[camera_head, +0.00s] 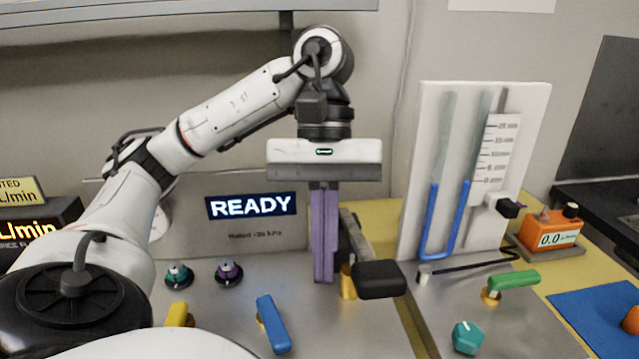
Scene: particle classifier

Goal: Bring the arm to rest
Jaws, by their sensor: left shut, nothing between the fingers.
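My left arm comes in from the left and bends over the metal panel (230,325). Its gripper (324,278) points straight down, with the two purple-grey fingers shut together and nothing between them. The fingertips are just left of a black-knobbed lever (379,279) with a brass base, and close to it in the picture. I cannot tell whether they touch. My right gripper does not show.
A READY display (250,206) stands behind the gripper. Blue (272,324), yellow (178,314) and green (513,281) handles and a teal knob (467,337) are on the panel. A blue U-tube manometer (445,220) and an orange meter (552,232) stand right.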

